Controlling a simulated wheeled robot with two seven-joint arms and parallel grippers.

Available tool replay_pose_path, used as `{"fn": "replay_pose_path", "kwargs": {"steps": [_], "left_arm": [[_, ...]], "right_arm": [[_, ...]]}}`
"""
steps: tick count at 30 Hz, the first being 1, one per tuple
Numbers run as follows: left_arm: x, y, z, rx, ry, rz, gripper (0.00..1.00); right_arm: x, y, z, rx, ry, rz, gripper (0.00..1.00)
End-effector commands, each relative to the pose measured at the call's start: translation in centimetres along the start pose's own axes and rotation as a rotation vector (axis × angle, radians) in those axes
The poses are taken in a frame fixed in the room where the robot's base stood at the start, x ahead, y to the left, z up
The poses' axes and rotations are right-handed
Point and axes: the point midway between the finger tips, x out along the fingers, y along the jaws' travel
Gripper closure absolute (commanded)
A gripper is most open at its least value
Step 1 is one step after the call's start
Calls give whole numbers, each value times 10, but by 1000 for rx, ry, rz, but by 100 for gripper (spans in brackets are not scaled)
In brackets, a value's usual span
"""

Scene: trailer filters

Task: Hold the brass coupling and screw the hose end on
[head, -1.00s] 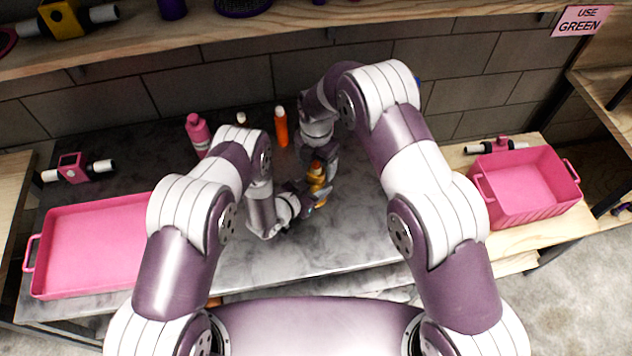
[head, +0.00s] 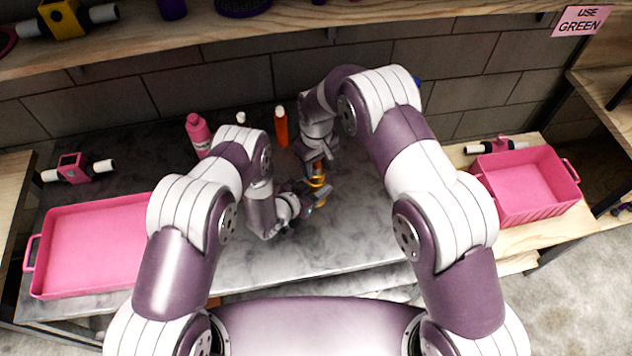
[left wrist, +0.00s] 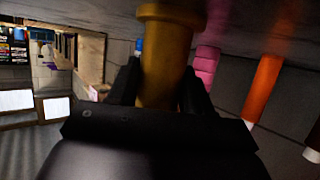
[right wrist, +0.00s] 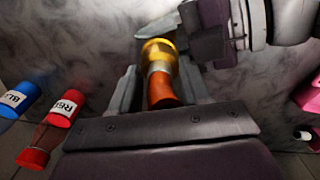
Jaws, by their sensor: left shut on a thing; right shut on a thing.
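The brass coupling (head: 319,183) stands above the grey marble bench, near the middle of the head view. My left gripper (head: 308,194) is shut on it from the left; the coupling fills the space between the dark fingers in the left wrist view (left wrist: 165,65). The orange hose end (head: 318,165) is directly above the coupling, in line with it. My right gripper (right wrist: 157,92) is shut on the hose end (right wrist: 162,92). A paler band shows between the orange and the brass in the right wrist view. I cannot tell how far the two are engaged.
A pink bottle (head: 198,134) and an orange bottle (head: 281,126) stand behind the grippers. A pink tray (head: 92,250) lies left and a pink bin (head: 525,185) stands right. A wooden shelf (head: 270,33) crosses above. The bench's front right is clear.

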Motion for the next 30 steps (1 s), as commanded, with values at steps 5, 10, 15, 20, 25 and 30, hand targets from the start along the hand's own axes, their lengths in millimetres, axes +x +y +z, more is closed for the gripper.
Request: {"fn": "replay_pose_path", "kwargs": {"steps": [5,10,15,20,25,30], "left_arm": [[0,0,0,0,0,0,100],[0,0,0,0,0,0,100],[0,0,0,0,0,0,100],[0,0,0,0,0,0,100],[0,0,0,0,0,0,100],[0,0,0,0,0,0,100]], "right_arm": [[0,-1,-1,728,0,0,90],[1,-2,-2,1451,1,-1,90],[1,-1,-3,2112,1,-1,90],[1,-1,-3,2470,1,-1,90],[1,-1,-3,2461,1,-1,44],[1,-1,-3,2460,1,-1,24]]}}
